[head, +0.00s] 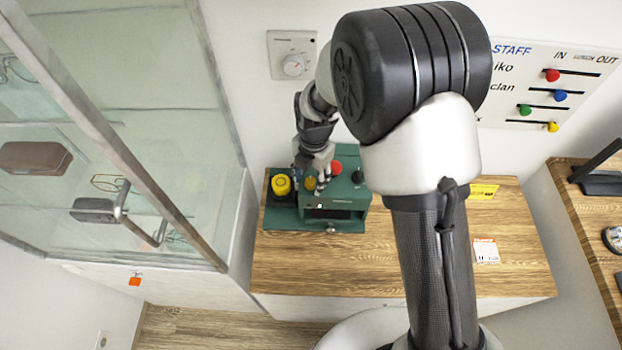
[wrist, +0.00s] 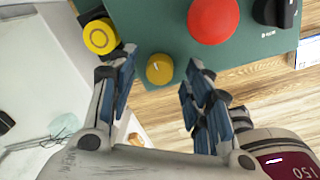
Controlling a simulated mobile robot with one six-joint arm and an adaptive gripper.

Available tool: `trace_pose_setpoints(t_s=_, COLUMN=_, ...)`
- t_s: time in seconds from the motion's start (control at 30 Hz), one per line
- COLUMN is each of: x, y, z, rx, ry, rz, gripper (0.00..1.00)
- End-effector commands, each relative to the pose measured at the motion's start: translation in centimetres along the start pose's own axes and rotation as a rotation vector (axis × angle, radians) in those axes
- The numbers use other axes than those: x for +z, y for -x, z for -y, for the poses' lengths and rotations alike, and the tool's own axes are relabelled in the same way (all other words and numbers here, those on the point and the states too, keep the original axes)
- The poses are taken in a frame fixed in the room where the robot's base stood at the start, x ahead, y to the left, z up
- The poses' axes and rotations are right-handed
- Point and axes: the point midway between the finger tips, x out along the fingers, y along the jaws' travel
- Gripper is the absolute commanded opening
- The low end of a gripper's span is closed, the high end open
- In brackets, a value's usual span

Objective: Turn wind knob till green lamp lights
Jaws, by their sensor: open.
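A green machine (head: 341,225) stands on the wooden counter below the wall. A small yellow knob with a pale line (wrist: 160,69) is on its green panel (wrist: 150,20); it also shows in the head view (head: 310,183). A red dome (wrist: 212,20), a black knob (wrist: 284,12) and a yellow round part with a dark ring (wrist: 100,37) are nearby. I cannot read which is the wind knob. I see no lit green lamp. My gripper (wrist: 159,62) is open, its fingers on either side of the small yellow knob. Contact cannot be told.
A glass cabinet (head: 120,115) stands close on the left. A dial plate (head: 292,55) and a staff board (head: 545,88) are on the wall. A yellow card (head: 484,192) and a white card (head: 486,251) lie on the counter (head: 420,280), otherwise clear at right.

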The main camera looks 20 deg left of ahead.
Motion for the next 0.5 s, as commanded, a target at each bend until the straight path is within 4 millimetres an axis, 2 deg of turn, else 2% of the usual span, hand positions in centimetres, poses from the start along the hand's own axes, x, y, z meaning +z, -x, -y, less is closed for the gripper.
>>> trace_pose_setpoints(t_s=0.13, x=0.01, y=-0.87, z=-0.03, rx=0.001, ry=0.0, rz=0.001, gripper=0.46)
trace_pose_setpoints(t_s=0.4, x=0.01, y=-0.96, z=-0.03, rx=0.001, ry=0.0, rz=0.001, gripper=0.46)
trace_pose_setpoints(t_s=0.5, x=0.01, y=-0.95, z=-0.02, rx=0.001, ry=0.0, rz=0.001, gripper=0.4)
